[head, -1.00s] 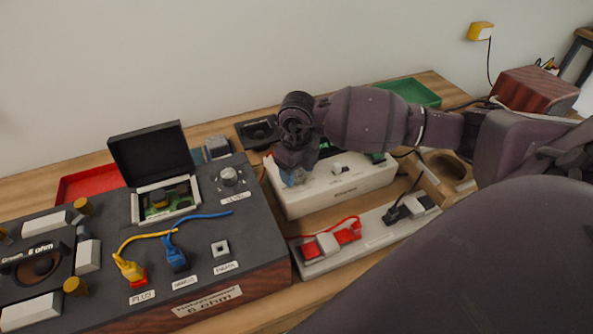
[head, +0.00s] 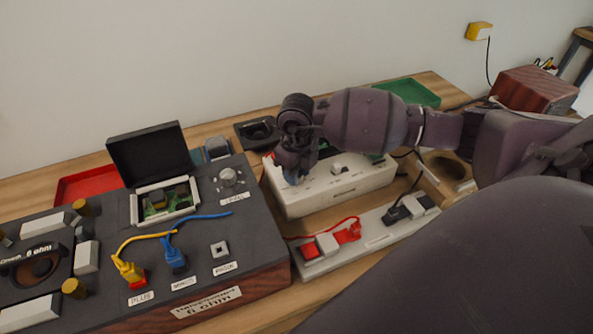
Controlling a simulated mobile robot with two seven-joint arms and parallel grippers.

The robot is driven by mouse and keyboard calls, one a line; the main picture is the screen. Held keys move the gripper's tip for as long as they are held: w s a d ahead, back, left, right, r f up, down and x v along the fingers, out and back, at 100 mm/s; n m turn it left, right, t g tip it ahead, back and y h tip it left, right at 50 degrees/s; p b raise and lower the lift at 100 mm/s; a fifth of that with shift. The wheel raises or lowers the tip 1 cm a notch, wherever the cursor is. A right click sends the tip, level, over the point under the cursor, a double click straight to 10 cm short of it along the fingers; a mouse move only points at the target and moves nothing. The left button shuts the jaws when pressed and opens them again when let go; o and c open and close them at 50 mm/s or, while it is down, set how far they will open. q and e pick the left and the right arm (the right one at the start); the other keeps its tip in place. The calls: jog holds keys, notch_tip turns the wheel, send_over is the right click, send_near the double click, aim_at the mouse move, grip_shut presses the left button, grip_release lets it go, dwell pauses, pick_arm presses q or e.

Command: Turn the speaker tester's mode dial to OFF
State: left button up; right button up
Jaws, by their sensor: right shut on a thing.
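The white box (head: 335,192), which looks like the speaker tester, lies behind the middle of the table, with a small knob or switch (head: 339,169) on its top. My right gripper (head: 292,180) points down at the left part of this box. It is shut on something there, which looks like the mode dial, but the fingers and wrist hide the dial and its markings. I cannot read the dial's position. My left gripper is not in view.
A dark box (head: 235,259) with a silver knob (head: 229,178), an open-lidded display and yellow and blue plugs stands at left. A power strip (head: 375,237) with red and black plugs lies in front of the white box. A red tray (head: 72,190) and green tray (head: 410,91) sit behind.

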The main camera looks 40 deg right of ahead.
jog(key=n, duration=0.3)
jog(key=shift+n+b, duration=0.3)
jog(key=shift+b, duration=0.1)
jog(key=n+b, duration=0.1)
jog(key=n, duration=0.3)
jog(key=shift+n, duration=0.3)
jog(key=n+b, duration=0.1)
jog(key=n, duration=0.3)
jog(key=shift+n, duration=0.3)
jog(key=shift+n+b, duration=0.4)
jog(key=shift+n, duration=0.3)
jog(key=n, duration=0.2)
jog(key=shift+n+b, duration=0.3)
jog(key=shift+b, duration=0.05)
jog(key=shift+n, duration=0.3)
jog(key=o, duration=0.9)
